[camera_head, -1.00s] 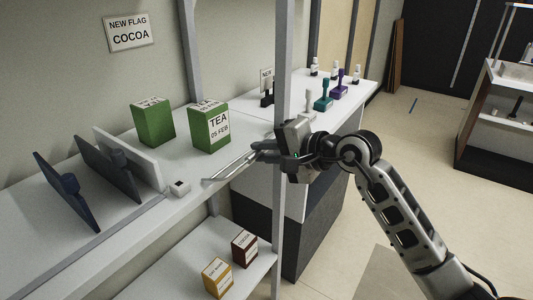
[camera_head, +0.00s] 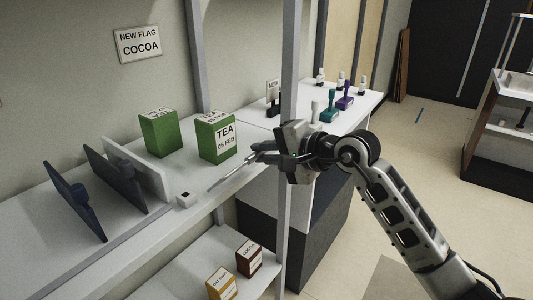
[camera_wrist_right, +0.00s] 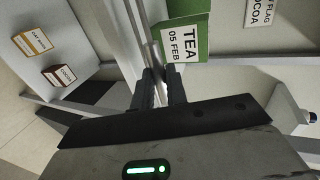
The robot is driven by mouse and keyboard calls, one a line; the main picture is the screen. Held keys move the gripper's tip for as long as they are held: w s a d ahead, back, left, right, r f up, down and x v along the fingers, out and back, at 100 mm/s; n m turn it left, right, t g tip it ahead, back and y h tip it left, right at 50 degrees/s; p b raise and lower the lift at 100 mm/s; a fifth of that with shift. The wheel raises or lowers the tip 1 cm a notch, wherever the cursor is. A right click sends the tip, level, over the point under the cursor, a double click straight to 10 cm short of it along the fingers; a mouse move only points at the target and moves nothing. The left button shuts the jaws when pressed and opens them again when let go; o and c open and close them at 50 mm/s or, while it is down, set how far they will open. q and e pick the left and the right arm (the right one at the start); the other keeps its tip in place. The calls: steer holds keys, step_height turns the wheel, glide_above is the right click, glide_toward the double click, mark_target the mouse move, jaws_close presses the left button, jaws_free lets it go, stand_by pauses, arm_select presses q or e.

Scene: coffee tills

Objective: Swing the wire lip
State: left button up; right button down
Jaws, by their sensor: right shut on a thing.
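The wire lip (camera_head: 230,175) is a thin pale metal wire at the front edge of the upper shelf, below the green tea box. My right gripper (camera_head: 259,152) is shut on the wire lip near its right end, just in front of the shelf. In the right wrist view, my right gripper (camera_wrist_right: 158,80) has its fingers close together below the tea box; the exact contact on the wire is hard to make out. My left gripper is out of view.
A tea box (camera_head: 216,137) and another green box (camera_head: 160,133) stand on the upper shelf (camera_head: 130,222). Dark dividers (camera_head: 115,180) and a small white block (camera_head: 185,200) are to the left. A grey post (camera_head: 290,70) rises beside my gripper. Cocoa (camera_head: 249,257) and yellow (camera_head: 221,284) boxes sit below.

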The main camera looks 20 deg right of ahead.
steer(key=shift+w+a+r, duration=0.3)
steer(key=shift+w+r, duration=0.15)
steer(key=shift+r, duration=0.05)
steer(key=shift+w+a, duration=0.1)
